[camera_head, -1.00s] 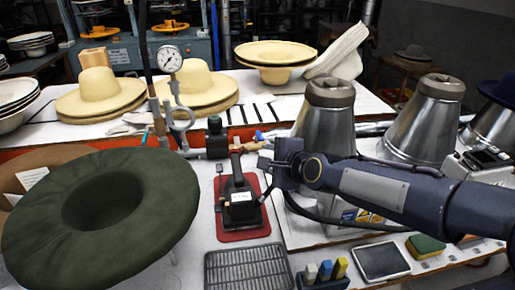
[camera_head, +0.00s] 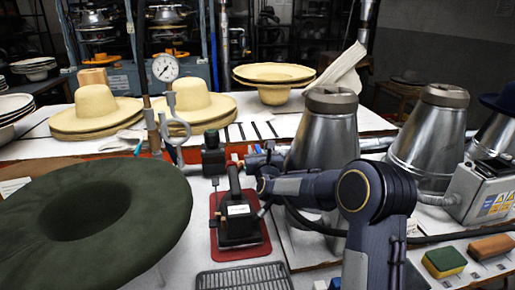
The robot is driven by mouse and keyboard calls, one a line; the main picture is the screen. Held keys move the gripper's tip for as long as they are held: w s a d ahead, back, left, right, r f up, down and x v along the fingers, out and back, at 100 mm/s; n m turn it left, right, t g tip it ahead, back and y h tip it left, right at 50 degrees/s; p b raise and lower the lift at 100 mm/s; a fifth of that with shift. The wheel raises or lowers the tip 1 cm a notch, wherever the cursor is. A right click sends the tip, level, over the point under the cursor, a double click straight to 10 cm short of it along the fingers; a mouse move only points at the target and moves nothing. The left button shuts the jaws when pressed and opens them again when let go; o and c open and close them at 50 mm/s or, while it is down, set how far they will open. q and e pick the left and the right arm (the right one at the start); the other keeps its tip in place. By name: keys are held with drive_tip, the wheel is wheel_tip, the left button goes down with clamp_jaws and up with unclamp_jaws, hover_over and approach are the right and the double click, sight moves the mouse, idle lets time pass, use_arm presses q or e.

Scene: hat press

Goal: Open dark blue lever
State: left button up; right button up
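My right arm reaches in from the lower right, and its gripper (camera_head: 254,163) is at the pipe fittings behind the black iron. The gripper is small and partly hidden, so I cannot tell whether its fingers are apart or closed. A small blue part (camera_head: 258,148) shows just beyond the gripper, perhaps the lever. I cannot tell whether the gripper touches it. A dark valve body (camera_head: 213,154) stands to the left on the same pipe line. My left gripper is not in view.
A black iron (camera_head: 238,222) stands on a red mat (camera_head: 266,249) just in front of the gripper. Metal cones (camera_head: 323,138) stand right of it. A large green hat (camera_head: 150,205) fills the left front. A pressure gauge (camera_head: 165,68) rises behind it.

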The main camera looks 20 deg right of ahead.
drive_tip(key=shift+x, duration=1.1)
drive_tip(key=shift+c, duration=0.2)
clamp_jaws()
